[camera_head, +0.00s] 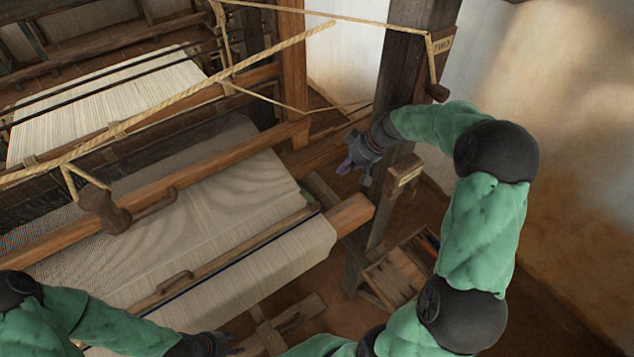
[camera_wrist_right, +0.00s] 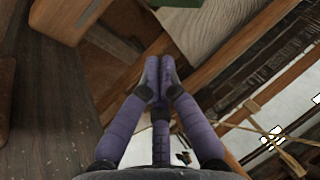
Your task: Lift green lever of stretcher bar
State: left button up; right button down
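The stretcher bar (camera_head: 240,258) is a thin wooden bar lying across the pale cloth, beside a dark blue line. A small dark green piece (camera_head: 307,196) shows near its right end; I cannot tell clearly whether it is the lever. In the right wrist view a dark green part (camera_wrist_right: 184,3) is cut off at the top edge. My right gripper (camera_head: 347,165) is above and right of the bar's end, apart from it. In the right wrist view its purple fingertips (camera_wrist_right: 158,65) are together with nothing between them. My left gripper (camera_head: 222,346) is low, near the front cloth edge; its fingers are unclear.
The thick front beam (camera_head: 350,214) ends just below my right gripper. A dark upright post (camera_head: 393,100) stands close beside that gripper. A wooden tray (camera_head: 398,272) sits below right. Ropes (camera_head: 215,85) cross above the loom.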

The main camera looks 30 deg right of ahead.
jog(key=p, duration=0.3)
send_near(308, 197)
jog(key=w+d+f, duration=0.3)
jog(key=f, duration=0.1)
jog(key=shift+w+a+f+p, duration=0.2)
jog(key=shift+a+f, duration=0.15)
jog(key=shift+a, duration=0.2)
jog(key=shift+w+a+f+p, duration=0.1)
jog(key=shift+a+f+p, duration=0.1)
jog(key=shift+a+f, duration=0.4)
jog(key=shift+a, duration=0.5)
jog(key=shift+f, duration=0.1)
